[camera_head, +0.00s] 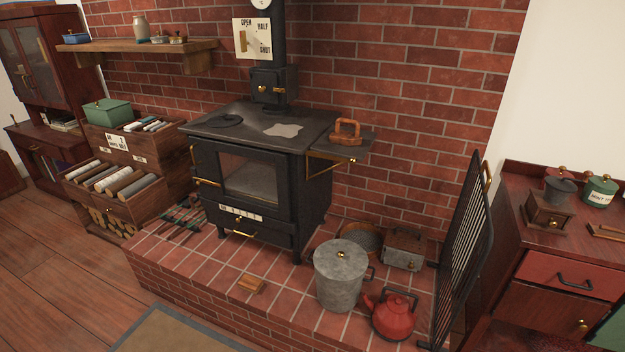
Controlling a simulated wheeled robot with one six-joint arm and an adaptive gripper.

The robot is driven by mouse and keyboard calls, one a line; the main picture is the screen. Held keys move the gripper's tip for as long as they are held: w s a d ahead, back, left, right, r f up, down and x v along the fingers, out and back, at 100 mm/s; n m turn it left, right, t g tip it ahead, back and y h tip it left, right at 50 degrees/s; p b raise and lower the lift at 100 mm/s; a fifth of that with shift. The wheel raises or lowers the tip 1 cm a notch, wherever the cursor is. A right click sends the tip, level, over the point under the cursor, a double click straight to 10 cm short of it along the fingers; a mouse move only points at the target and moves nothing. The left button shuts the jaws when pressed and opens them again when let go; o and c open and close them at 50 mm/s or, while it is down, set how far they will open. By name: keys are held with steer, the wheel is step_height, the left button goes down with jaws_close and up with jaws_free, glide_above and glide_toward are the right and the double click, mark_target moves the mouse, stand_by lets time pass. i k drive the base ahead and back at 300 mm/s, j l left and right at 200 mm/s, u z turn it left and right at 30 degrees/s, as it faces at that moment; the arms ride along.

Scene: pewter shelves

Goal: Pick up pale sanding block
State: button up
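A small tan-orange block (251,284) lies flat on the red tiled hearth, near its front edge and in front of the stove. It is the closest match I see to a pale sanding block, but it is too small in view to be sure. My gripper is not in the head view.
The black stove (262,165) stands behind the block. A grey lidded bucket (339,275) and a red kettle (393,313) stand to its right, before a black fire screen (462,255). Fire tools (182,219) lie left. Tiles around the block are clear.

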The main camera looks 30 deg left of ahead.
mark_target(249, 283)
steer(key=i+j+u, duration=0.15)
steer(key=i+u, duration=0.3)
steer(key=i+j+u, duration=0.1)
steer(key=i+u, duration=0.15)
steer(key=u, duration=0.2)
steer(key=i+j+z, duration=0.3)
steer(key=i+j, duration=0.4)
steer(key=i+j+z, duration=0.2)
steer(key=j+z, duration=0.2)
steer(key=j, duration=0.3)
steer(key=i+j+z, duration=0.15)
steer(key=j+z, duration=0.25)
steer(key=j, duration=0.3)
steer(key=j+z, duration=0.4)
steer(key=j, duration=0.35)
steer(key=k+j, duration=0.1)
steer(key=j, duration=0.4)
steer(key=i+z, duration=0.05)
